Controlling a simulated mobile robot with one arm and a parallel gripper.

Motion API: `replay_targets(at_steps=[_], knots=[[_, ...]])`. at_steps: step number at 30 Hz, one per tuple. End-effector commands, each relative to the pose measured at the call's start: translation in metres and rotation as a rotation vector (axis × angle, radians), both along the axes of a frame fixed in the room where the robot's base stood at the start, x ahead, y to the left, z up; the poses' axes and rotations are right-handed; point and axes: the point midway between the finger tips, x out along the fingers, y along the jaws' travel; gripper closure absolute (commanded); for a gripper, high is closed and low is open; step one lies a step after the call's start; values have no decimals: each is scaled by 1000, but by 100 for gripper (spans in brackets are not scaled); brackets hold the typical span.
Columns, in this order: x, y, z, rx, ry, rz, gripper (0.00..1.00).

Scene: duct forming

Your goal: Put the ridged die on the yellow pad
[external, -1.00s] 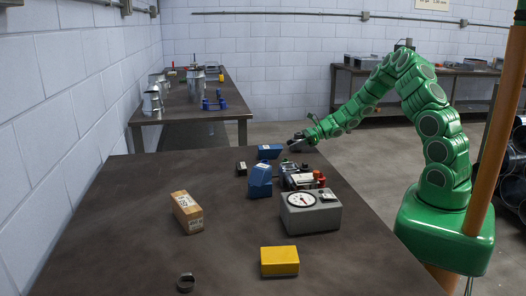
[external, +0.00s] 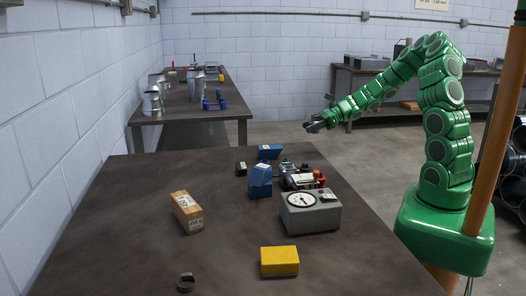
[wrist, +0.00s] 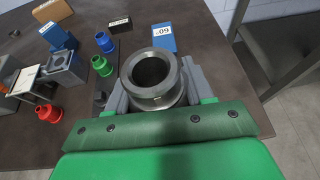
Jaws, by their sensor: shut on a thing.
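My gripper (external: 312,126) is raised above the far right edge of the near table, clear of its top. In the wrist view my gripper (wrist: 156,90) is shut on a grey metal ring-shaped die (wrist: 151,76) with raised rims and a wide bore, which looks like the ridged die. The die sits upright between the jaws, its hole facing the camera. In the external view it is too small to make out in the jaws. The yellow pad (external: 279,262) is a yellow block at the near side of the table, far from my gripper.
A grey dial box (external: 311,214), blue blocks (external: 260,180) and a fixture with red, green and blue collars (wrist: 101,62) stand between. A cardboard box (external: 187,212) is left; a dark ring (external: 186,282) lies near front. The table around the yellow pad is mostly clear.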

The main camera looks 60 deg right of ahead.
Motion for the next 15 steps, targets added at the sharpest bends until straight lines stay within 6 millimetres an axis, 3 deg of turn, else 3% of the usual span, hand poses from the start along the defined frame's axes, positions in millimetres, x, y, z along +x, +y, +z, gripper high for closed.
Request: replay_targets(at_steps=[6,15], knots=[[-29,6,14,0,-1,-2,100],[-48,12,22,0,-1,1,100]])
